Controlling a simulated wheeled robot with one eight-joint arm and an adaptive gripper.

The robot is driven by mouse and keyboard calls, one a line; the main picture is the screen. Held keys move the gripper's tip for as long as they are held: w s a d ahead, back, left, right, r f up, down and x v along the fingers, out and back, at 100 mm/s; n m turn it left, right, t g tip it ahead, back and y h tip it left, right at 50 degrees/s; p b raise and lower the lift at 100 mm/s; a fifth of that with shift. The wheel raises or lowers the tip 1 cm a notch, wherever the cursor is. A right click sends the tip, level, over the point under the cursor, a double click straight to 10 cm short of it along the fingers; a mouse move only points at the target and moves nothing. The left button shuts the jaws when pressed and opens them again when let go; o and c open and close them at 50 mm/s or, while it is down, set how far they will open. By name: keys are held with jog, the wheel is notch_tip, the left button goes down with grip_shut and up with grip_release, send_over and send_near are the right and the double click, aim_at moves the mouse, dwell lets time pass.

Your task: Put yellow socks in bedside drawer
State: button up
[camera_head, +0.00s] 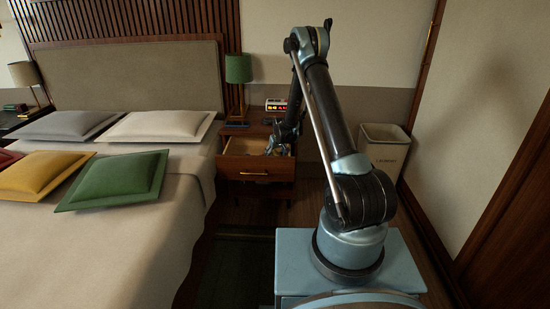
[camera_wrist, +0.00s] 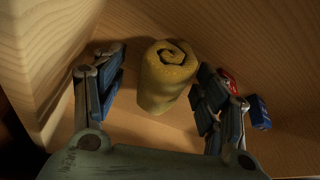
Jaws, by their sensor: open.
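The yellow socks (camera_wrist: 165,80), a rolled bundle with a spiral end, are inside the open bedside drawer (camera_wrist: 285,140). They sit on the drawer's wooden floor, close to its walls. My gripper (camera_wrist: 163,90) is open, with its blue-padded fingers on either side of the socks and a visible gap at the left finger. Whether the right finger touches them I cannot tell. In the head view, my gripper (camera_head: 272,146) reaches into the pulled-out top drawer (camera_head: 254,168) of the bedside table (camera_head: 268,195). The socks cannot be made out there.
A small red and blue item (camera_wrist: 258,112) lies beside the right finger in the drawer. A green lamp (camera_head: 238,70) and a clock (camera_head: 277,105) stand on the bedside table. The bed (camera_head: 120,240) is to the left, a bin (camera_head: 383,148) to the right.

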jog(key=shift+r, duration=0.1)
jog(key=s+d+r, duration=0.3)
jog(key=s+r, duration=0.2)
jog(key=r, duration=0.3)
jog(key=s+d+r+m, duration=0.1)
jog(key=s+d+r, duration=0.2)
jog(key=s+r, duration=0.35)
jog(key=s+d+r, duration=0.3)
jog(key=r, duration=0.7)
jog(key=s+d+r, duration=0.3)
jog(key=s+r, duration=0.1)
jog(key=s, duration=0.2)
jog(key=s+d+r, duration=0.2)
jog(key=s+r, duration=0.1)
jog(key=s, duration=0.3)
jog(key=s+d+f+m+g, duration=0.1)
jog(key=s+d+f, duration=0.1)
jog(key=s, duration=1.3)
jog(key=s+d+f+m+g+h, duration=0.1)
jog(key=s+d, duration=0.4)
jog(key=s, duration=1.1)
jog(key=shift+s+d+f+m+h, duration=0.15)
jog(key=shift+s+f+m+h, duration=0.2)
jog(key=shift+m, duration=0.15)
jog(key=shift+w, duration=0.1)
